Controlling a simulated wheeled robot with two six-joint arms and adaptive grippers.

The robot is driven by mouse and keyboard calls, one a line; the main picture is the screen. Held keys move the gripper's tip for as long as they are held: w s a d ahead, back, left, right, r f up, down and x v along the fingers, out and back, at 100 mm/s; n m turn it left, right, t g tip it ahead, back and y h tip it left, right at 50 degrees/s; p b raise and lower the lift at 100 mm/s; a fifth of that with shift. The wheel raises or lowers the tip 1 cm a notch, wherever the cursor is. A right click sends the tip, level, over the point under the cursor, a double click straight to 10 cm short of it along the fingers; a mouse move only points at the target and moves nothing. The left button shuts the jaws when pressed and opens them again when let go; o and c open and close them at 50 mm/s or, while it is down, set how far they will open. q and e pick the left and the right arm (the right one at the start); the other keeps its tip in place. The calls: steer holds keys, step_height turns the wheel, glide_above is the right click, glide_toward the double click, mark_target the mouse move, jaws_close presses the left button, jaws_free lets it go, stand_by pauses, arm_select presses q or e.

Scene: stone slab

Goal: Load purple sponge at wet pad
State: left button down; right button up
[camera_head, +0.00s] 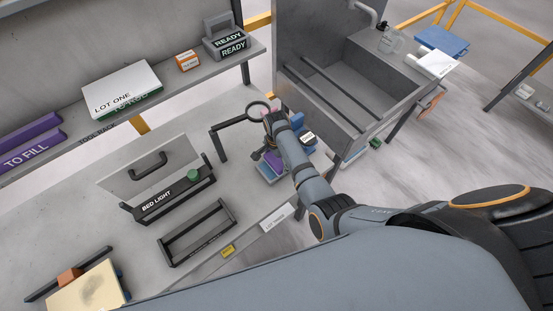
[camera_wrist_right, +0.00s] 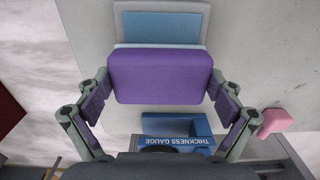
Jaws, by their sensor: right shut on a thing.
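The purple sponge (camera_wrist_right: 160,76) is between the two fingers of my right gripper (camera_wrist_right: 160,95), which is shut on it. A light blue strip shows along the sponge's far edge. Just beyond it in the wrist view is a flat blue pad (camera_wrist_right: 162,27) in a pale grey frame, likely the wet pad; the sponge covers its near part. I cannot tell whether the sponge touches the pad. In the head view my right arm partly hides the sponge (camera_head: 273,160) and the gripper there. My left gripper is not in view.
A blue thickness gauge (camera_wrist_right: 175,126) stands near the gripper, and a pink block (camera_wrist_right: 275,122) lies to the right. In the head view, a ring on a black stand (camera_head: 258,110) is close to the arm. A sink (camera_head: 345,85) stands beyond, and a black rack (camera_head: 197,232) lies left.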

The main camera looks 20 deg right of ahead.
mark_target(276, 159)
steer(key=shift+r, duration=3.45)
step_height(276, 159, down, 7)
steer(key=shift+w+r, duration=0.1)
steer(key=shift+s, duration=0.2)
